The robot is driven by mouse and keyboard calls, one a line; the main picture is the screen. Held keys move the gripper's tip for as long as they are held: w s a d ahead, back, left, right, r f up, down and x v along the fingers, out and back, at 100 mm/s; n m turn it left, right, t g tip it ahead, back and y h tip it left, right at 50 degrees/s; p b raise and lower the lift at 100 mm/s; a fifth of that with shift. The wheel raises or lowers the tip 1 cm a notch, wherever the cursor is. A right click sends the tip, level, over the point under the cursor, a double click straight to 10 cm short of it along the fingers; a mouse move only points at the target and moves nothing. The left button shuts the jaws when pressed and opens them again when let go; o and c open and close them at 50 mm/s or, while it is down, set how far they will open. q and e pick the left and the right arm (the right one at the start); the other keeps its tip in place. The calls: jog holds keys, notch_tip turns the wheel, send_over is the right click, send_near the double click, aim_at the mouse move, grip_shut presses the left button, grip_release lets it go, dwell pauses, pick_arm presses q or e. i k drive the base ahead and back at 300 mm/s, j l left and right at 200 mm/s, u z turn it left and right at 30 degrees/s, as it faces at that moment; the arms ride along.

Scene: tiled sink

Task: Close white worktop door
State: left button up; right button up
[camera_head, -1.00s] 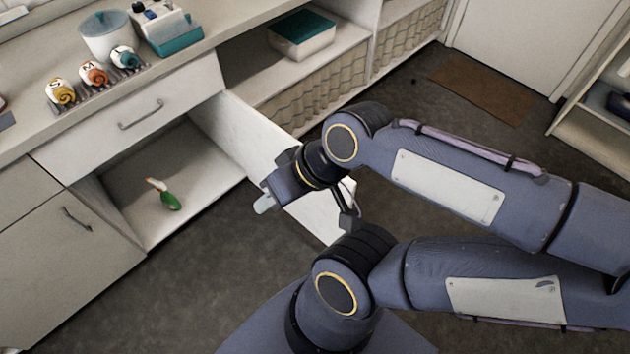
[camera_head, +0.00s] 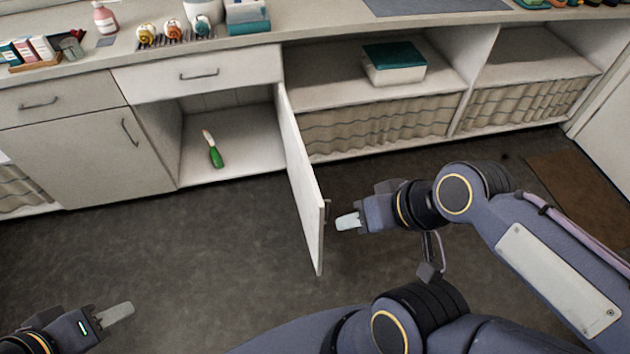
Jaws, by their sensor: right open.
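The white worktop door (camera_head: 301,180) stands wide open, hinged at the right edge of the open compartment and jutting out over the floor. Its handle (camera_head: 327,211) shows on the door's right-hand face near the free edge. My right gripper (camera_head: 347,221) is open, just right of the handle, with its fingertips pointing at the door. A small gap seems to separate them; contact is not clear. My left gripper (camera_head: 117,314) is low at the left over the floor, away from the door. Its fingers overlap in this view, so its opening is hidden.
The open compartment (camera_head: 245,140) holds a green bottle-like item (camera_head: 215,155) on its floor. A shut drawer (camera_head: 200,73) is above. To the right are shelves with a teal-lidded box (camera_head: 394,65) and woven baskets (camera_head: 380,130). The dark floor (camera_head: 200,250) before the cabinet is clear.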

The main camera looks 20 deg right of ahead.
aim_at(310, 205)
jog(key=l, duration=0.6)
jog(key=k+l+u, duration=0.1)
jog(key=l, duration=0.5)
jog(key=k+l, duration=0.1)
jog(key=l, duration=0.45)
jog(key=k, duration=0.6)
jog(key=i+j+z, duration=0.1)
jog(key=i+z, duration=0.35)
jog(key=i+j+z, duration=0.25)
jog(key=i+z, duration=0.25)
